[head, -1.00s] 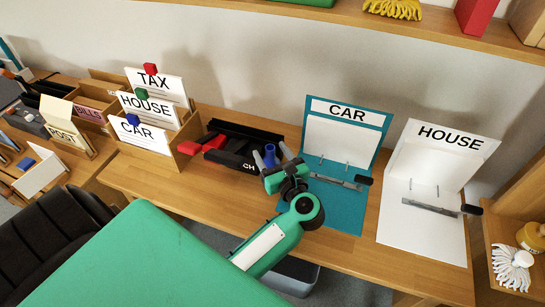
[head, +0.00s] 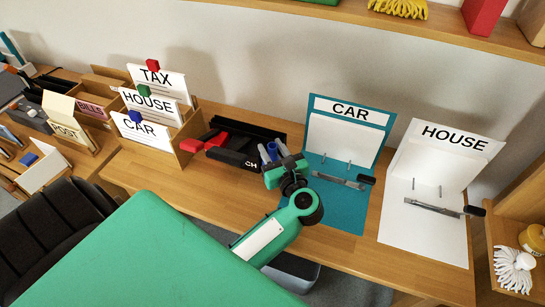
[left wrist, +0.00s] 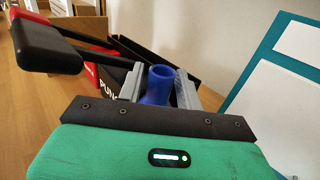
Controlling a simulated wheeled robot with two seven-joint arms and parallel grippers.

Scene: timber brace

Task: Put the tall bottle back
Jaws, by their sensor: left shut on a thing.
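A blue round, hollow-topped thing (left wrist: 158,84) stands between the grey fingers of my left gripper (head: 273,153). It also shows in the head view (head: 272,150). The gripper is shut on it, at the front right end of a black tray (head: 245,160) on the desk. Its lower part is hidden, so I cannot tell whether it is the tall bottle or whether it touches the desk. A yellow bottle-like container (head: 533,237) shows at the far right edge, partly cut off. My right gripper is not in view.
A red and black punch (left wrist: 50,45) lies left of the gripper. A CAR binder (head: 350,135) and a HOUSE binder (head: 445,160) stand open to the right. A wooden file holder (head: 188,145) stands left. A shelf (head: 440,28) runs above. The desk's front strip is clear.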

